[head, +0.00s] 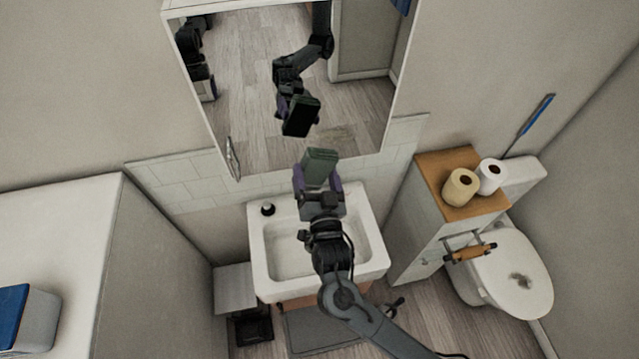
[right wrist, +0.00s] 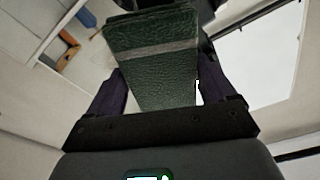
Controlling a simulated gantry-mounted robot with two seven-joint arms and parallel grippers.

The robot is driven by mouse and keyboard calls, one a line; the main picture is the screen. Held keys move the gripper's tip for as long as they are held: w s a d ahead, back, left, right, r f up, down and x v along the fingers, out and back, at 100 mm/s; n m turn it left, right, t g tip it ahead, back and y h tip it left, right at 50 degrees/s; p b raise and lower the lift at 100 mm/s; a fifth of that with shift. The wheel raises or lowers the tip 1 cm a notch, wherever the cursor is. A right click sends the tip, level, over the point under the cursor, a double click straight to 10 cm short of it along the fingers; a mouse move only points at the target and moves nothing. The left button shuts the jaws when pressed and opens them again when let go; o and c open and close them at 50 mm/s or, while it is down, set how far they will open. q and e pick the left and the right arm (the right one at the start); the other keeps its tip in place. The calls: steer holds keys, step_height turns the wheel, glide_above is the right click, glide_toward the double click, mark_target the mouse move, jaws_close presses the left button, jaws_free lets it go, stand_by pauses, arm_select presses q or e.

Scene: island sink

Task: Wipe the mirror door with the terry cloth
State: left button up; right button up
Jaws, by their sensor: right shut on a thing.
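The mirror door (head: 262,75) hangs on the wall above the sink and reflects my arm and the floor. My right gripper (head: 318,180) is in front of the mirror's lower edge, above the sink, and is shut on a dark green block-like folded cloth (head: 320,163). In the right wrist view the cloth (right wrist: 150,60) sits between the two fingers, with a textured green face and a grey stripe. The head view does not show clearly whether the cloth touches the glass. My left gripper is not directly in view.
A white counter (head: 60,225) is at the left.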

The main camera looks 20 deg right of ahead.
mark_target(308, 141)
steer(key=shift+f+b+x, duration=0.1)
steer(key=shift+b+x, duration=0.25)
steer(key=shift+x, duration=0.35)
steer(key=shift+f+b+x, duration=0.15)
steer(key=shift+b+x, duration=0.15)
steer(key=shift+x, duration=0.4)
steer(key=shift+b+x, duration=0.5)
steer(key=shift+x, duration=0.8)
steer(key=shift+w+a, duration=0.1)
steer(key=shift+a, duration=0.05)
steer(key=shift+w, duration=0.25)
steer(key=shift+w+d+b, duration=0.2)
steer(key=shift+w+b, duration=0.2)
steer(key=shift+w, duration=0.3)
steer(key=shift+d, duration=0.1)
